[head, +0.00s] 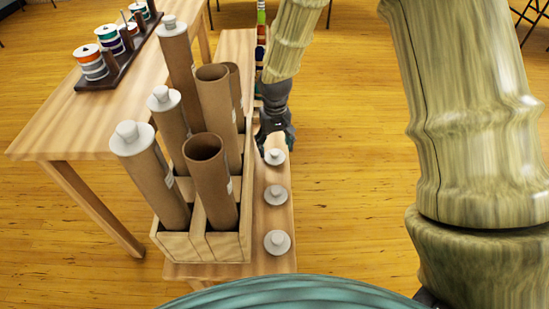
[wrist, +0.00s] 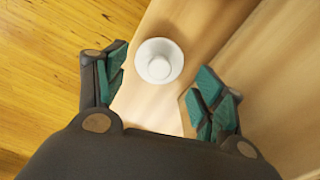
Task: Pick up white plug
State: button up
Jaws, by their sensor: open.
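Three loose white plugs lie in a row on the light wooden bench: a near one (head: 277,242), a middle one (head: 276,195) and a far one (head: 274,157). My gripper (head: 272,142) is at the far plug, pointing down. In the wrist view a white plug (wrist: 159,61) stands on the bench, knob up, slightly ahead of and between the spread fingers of my gripper (wrist: 158,95). The gripper is open and empty, and no finger visibly touches the plug.
A wooden crate (head: 203,247) beside the plugs holds several upright cardboard tubes, some open, some capped with white plugs. A table (head: 55,125) at left carries a dark rack of thread spools (head: 91,62). Floor is free right of the bench (head: 285,262).

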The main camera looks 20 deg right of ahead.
aim_at(275, 152)
notch_tip(275, 152, down, 4)
jog(key=shift+f+b, duration=0.25)
jog(key=shift+b, duration=0.45)
jog(key=shift+c, duration=0.2)
jog(key=c, duration=0.4)
jog(key=shift+r, duration=0.15)
